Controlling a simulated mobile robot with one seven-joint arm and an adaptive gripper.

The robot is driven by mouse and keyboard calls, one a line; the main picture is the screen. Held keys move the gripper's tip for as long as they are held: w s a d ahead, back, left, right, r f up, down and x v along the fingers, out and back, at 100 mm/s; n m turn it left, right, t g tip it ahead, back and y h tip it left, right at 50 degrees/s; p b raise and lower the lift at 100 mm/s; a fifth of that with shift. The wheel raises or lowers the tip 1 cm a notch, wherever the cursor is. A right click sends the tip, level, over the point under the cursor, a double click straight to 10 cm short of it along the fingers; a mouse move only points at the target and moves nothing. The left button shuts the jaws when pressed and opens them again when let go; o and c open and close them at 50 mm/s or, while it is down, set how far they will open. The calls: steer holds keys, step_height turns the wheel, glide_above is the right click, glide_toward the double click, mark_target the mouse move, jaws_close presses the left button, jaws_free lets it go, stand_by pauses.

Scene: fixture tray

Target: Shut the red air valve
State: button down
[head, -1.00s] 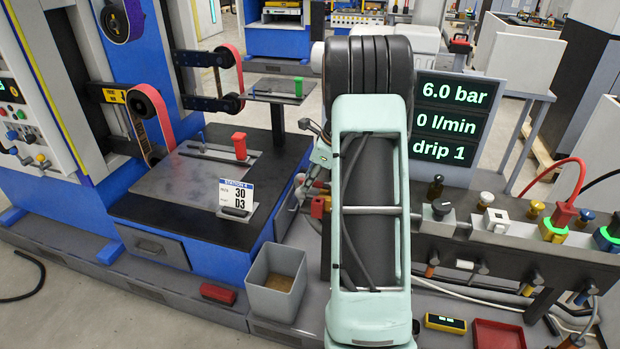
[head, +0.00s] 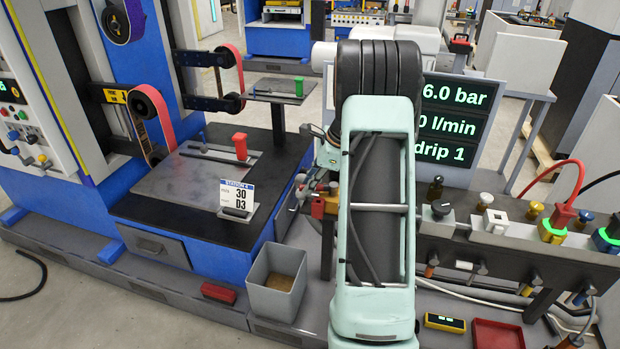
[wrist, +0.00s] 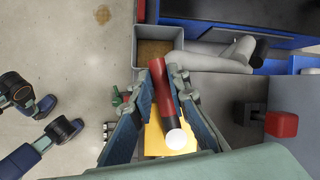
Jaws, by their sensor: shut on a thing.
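The red air valve shows in the wrist view as a long red handle (wrist: 159,82) with a dark section and a white round end, over a yellow body (wrist: 155,140). My gripper (wrist: 160,95) has its two blue-padded fingers on either side of the handle and is shut on it. In the head view the red and yellow valve (head: 318,208) sits just left of my arm, partly hidden by it. My gripper (head: 312,185) is beside it there, its fingertips hard to make out. The display (head: 450,125) reads 6.0 bar, 0 l/min and drip 1, partly covered by my arm.
A grey bin (head: 258,293) stands left of the valve, near a blue station with a black top (head: 150,205). A manifold with knobs and red and black cables (head: 500,243) lies to the right. A red tray (head: 498,335) is at the front right.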

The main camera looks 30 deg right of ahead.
steer(key=shift+s+a+n, duration=0.1)
steer(key=shift+s+n, duration=0.25)
steer(key=shift+n, duration=0.35)
steer(key=c, duration=1.8)
jaws_free()
steer(key=shift+c, duration=0.2)
steer(key=v, duration=1.2)
steer(key=shift+w, duration=0.15)
steer(key=shift+c, duration=0.6)
